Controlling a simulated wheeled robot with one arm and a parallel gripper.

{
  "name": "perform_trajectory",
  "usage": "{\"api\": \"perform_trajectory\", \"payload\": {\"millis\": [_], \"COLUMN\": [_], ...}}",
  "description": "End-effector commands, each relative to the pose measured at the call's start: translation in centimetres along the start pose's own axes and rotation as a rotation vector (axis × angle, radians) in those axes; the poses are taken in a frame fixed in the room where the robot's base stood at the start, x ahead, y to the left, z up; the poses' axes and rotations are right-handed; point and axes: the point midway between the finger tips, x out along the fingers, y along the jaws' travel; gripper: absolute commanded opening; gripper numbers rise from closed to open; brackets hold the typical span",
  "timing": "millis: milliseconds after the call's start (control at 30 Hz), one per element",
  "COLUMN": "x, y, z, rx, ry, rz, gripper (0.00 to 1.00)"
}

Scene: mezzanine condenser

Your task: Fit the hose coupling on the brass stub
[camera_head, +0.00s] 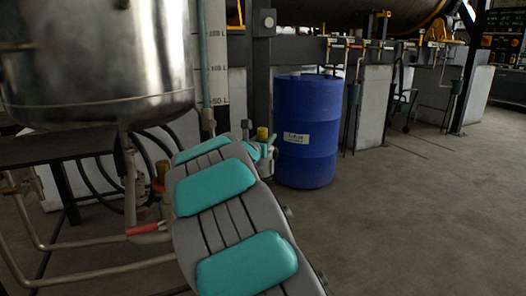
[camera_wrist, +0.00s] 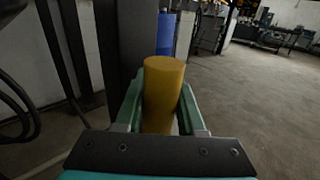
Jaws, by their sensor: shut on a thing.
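My gripper (camera_wrist: 161,98) is shut on a yellow-brass cylinder (camera_wrist: 164,75), which looks like the hose coupling. The cylinder stands upright between the two green fingers, and its flat top rises above them. In the head view my gripper (camera_head: 262,150) is at the far end of my arm, left of the blue drum, with the cylinder's yellow top (camera_head: 262,133) showing.
The steel vessel (camera_head: 95,60) hangs at the left, above pipes with a red sleeve (camera_head: 147,229) and dark hoses (camera_head: 100,180). The blue drum (camera_head: 305,130) stands behind my gripper. A dark post (camera_head: 262,80) rises close by. The floor at the right is clear.

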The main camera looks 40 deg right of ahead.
Motion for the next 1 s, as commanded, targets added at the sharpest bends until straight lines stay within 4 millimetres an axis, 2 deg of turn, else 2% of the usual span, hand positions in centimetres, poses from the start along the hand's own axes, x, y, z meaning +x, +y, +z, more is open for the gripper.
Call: {"api": "perform_trajectory", "payload": {"millis": [267,467,733,1000], "x": [0.0,0.0,0.0,-3.4], "y": [0.0,0.0,0.0,0.1], "z": [0.8,3.2,7.4,7.2], "rx": [0.002,0.003,0.002,-0.001], "ry": [-0.002,-0.003,-0.004,-0.003], "rz": [-0.001,0.001,0.000,0.002], "gripper": [0.00,0.00,0.00,0.00]}}
